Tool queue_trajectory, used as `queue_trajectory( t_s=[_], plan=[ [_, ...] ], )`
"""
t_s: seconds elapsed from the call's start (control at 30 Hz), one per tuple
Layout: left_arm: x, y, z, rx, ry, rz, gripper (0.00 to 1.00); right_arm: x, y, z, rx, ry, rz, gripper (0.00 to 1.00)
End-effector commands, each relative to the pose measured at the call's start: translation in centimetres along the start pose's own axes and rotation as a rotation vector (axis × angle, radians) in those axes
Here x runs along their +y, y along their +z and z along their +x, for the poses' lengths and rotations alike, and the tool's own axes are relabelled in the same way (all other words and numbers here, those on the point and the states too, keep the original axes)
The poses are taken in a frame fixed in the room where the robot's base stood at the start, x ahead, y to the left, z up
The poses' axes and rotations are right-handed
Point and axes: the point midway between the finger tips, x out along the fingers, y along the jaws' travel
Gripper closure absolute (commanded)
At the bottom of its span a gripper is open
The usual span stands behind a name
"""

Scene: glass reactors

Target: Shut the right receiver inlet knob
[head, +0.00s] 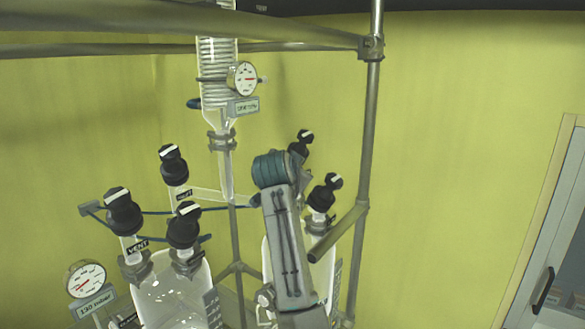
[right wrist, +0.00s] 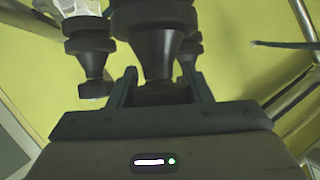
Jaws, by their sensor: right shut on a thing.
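In the right wrist view a black knob (right wrist: 155,20) with a tapered neck sits between the two fingers of my right gripper (right wrist: 158,72), which is shut on it. In the head view my right arm rises in front of the right receiver (head: 326,276), a clear glass vessel, and hides part of its top, including the held knob. Two black knobs show right of my arm: one at the receiver's right neck (head: 323,194) and one farther back (head: 301,143). I cannot read a label on the held knob. My left gripper is out of view.
A left glass vessel (head: 170,300) carries several black knobs, one labelled VENT (head: 123,210). A coiled glass condenser (head: 218,60) with a gauge (head: 242,78) hangs at the back. A metal post (head: 370,130) and a rail stand close right of my arm.

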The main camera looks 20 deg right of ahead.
Motion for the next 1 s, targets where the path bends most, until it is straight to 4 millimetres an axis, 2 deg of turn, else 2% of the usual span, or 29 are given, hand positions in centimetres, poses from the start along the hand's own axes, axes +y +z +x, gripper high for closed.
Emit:
queue_trajectory(
  t_s=[0.6, 1.0],
  plan=[
    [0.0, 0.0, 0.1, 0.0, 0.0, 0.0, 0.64, 0.7, -0.1, -0.2, 0.003, 0.502, 0.273, 0.78],
    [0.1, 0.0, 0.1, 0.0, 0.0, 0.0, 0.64, 1.0, 0.0, -0.4, 0.002, 0.715, 0.39, 0.78]
  ],
)
